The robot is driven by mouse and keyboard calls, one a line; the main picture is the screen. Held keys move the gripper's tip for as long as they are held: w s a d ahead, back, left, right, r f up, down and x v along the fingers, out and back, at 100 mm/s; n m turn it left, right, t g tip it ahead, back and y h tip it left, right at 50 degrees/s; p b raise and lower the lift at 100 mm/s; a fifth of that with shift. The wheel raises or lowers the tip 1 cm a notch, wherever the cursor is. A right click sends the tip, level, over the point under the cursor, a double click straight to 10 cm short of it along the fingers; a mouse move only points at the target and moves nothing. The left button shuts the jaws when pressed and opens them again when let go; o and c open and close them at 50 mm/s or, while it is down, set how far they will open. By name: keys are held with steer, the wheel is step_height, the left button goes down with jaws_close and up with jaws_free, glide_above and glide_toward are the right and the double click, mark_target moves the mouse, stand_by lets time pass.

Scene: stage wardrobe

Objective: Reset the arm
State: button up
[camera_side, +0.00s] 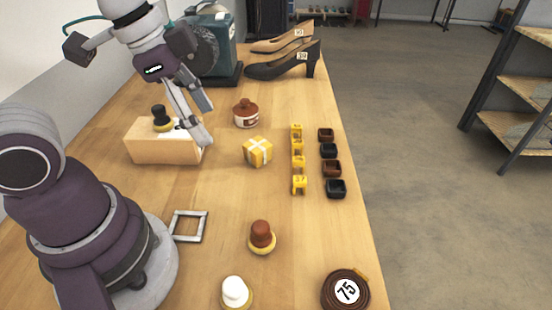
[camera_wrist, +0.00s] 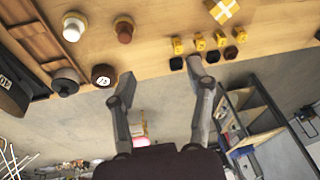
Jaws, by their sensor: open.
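My gripper (camera_side: 206,124) hangs above the wooden table (camera_side: 215,185) in the side view, near the right end of a pale wooden block (camera_side: 170,152). Its two fingers are spread apart and nothing shows between them. I cannot tell from the side view exactly how high the fingertips are above the table.
Right of my gripper are a brown-lidded jar (camera_side: 246,114), a yellow ribboned box (camera_side: 258,151), several yellow pieces (camera_side: 298,162) and dark square cups (camera_side: 331,168). Nearer are a grey frame (camera_side: 176,224), brown (camera_side: 261,232) and white (camera_side: 235,291) knobbed pieces and a coil (camera_side: 345,290). Shoes (camera_side: 284,68) stand behind.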

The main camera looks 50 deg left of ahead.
steer(key=a+n, duration=0.1)
steer(key=n, duration=0.1)
steer(key=a+n+t, duration=0.1)
steer(key=n, duration=0.1)
steer(key=a+r+n+t+y, duration=0.1)
steer(key=n, duration=0.2)
steer(key=shift+s+a, duration=0.1)
steer(key=shift+s, duration=0.2)
stand_by(0.6)
